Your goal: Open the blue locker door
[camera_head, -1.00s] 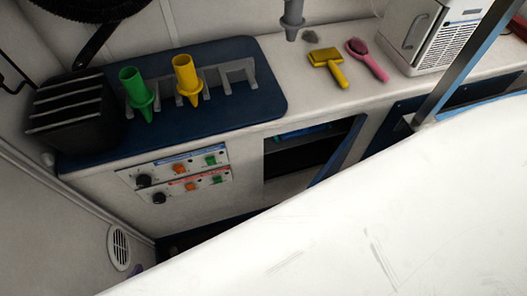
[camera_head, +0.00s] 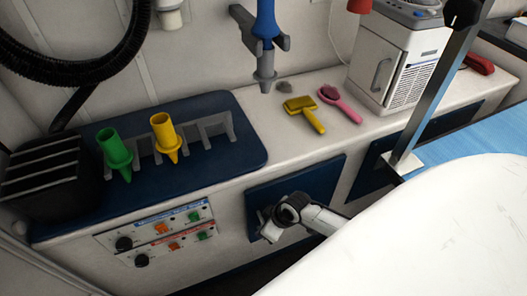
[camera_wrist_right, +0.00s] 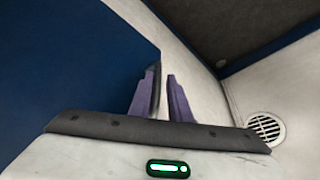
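The blue locker door (camera_head: 318,186) is a dark blue panel in the white counter front, right of the control panel. It looks flush or nearly flush with the front. My right gripper (camera_head: 268,222) is at the door's lower left part, with its arm coming from the right and covering part of the panel. In the right wrist view the door (camera_wrist_right: 70,70) fills the left side. The purple fingers of my right gripper (camera_wrist_right: 162,75) stand at its edge, a narrow gap between them. A thin dark strip shows beside the left finger; I cannot tell whether they touch. My left gripper is out of view.
A control panel (camera_head: 158,234) is left of the door. Above, the counter holds a black slotted box (camera_head: 45,180), green (camera_head: 114,150) and yellow (camera_head: 164,135) nozzles, a yellow brush (camera_head: 304,112) and a pink brush (camera_head: 338,103). A grey post (camera_head: 432,90) stands right.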

